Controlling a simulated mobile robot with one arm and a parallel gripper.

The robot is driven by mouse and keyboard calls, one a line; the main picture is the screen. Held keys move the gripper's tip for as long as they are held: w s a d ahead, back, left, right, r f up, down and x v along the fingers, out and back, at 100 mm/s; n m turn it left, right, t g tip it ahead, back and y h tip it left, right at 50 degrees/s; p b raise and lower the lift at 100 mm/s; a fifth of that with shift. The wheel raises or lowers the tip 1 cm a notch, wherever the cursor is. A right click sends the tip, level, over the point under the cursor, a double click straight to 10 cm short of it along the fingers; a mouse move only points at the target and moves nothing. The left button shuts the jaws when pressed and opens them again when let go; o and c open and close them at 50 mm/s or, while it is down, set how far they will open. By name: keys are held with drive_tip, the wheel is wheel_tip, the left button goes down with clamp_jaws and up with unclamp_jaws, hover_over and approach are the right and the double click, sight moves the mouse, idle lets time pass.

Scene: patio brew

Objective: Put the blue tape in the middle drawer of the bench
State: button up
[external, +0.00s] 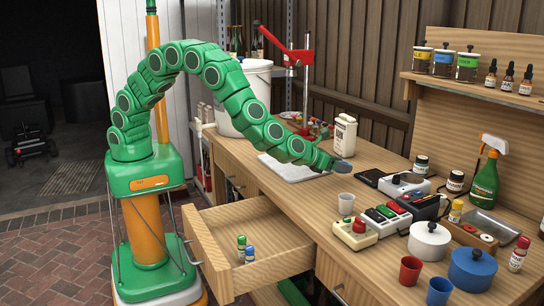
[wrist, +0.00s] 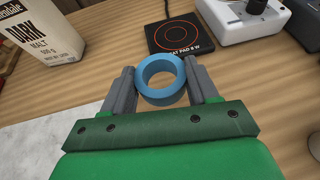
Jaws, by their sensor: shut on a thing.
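The blue tape (wrist: 161,98) is a thick ring held between the two grey fingers of my gripper (wrist: 162,84) in the wrist view. In the external view my gripper (external: 331,163) is low over the bench top, with the tape (external: 344,168) at its tip. Whether the tape touches the wood is hard to tell. One bench drawer (external: 207,257) is pulled out below and left of my gripper. It appears to be the middle one, with a closed drawer (external: 245,186) to its left and a handle (external: 340,293) to its right.
A dark malt package (wrist: 53,32), a heat pad (wrist: 184,33) and a white device (wrist: 235,22) are near my gripper. A grey cup (external: 346,203) stands near the bench's front edge.

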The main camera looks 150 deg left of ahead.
sight(340, 182)
drive_tip(key=shift+w+a+f, duration=0.2)
drive_tip(key=shift+f, duration=0.2)
drive_tip(key=shift+a+f, duration=0.1)
drive_tip(key=shift+f, duration=1.45)
drive_tip(key=shift+f, duration=0.1)
drive_tip(key=o, duration=1)
drive_tip(key=shift+o, duration=0.2)
drive_tip(key=shift+d+r, duration=0.2)
drive_tip(key=shift+d, duration=0.05)
drive_tip(key=v, duration=1.1)
drive_tip(key=shift+d, duration=0.25)
